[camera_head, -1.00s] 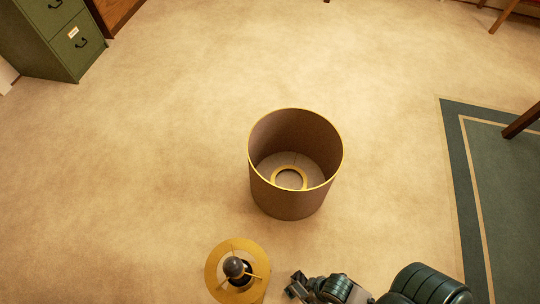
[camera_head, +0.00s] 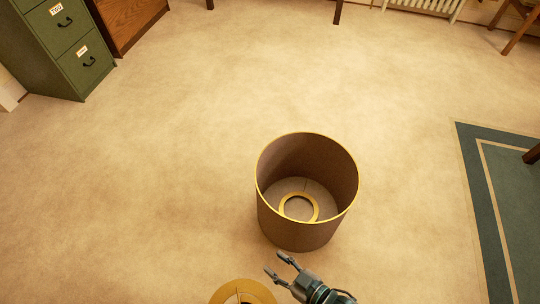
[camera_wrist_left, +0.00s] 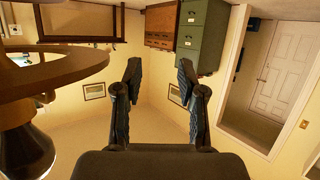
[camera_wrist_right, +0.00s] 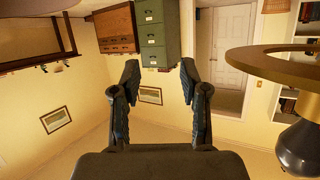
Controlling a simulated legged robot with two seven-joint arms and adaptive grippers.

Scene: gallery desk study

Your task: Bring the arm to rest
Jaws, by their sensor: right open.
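My right gripper (camera_head: 274,262) is at the bottom middle of the head view, in front of a brown drum-shaped shade. Its two fingers are apart and hold nothing. The right wrist view also shows its open jaws (camera_wrist_right: 158,85) with nothing between them. My left gripper is outside the head view. In the left wrist view its fingers (camera_wrist_left: 160,85) are apart and empty.
The brown shade (camera_head: 290,232) with a yellow rim is just beyond my right gripper. A yellow ring (camera_head: 225,292) is at the bottom edge, left of that gripper. A green cabinet (camera_head: 62,62) stands far left. A green rug (camera_head: 480,185) lies right. Open floor surrounds these.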

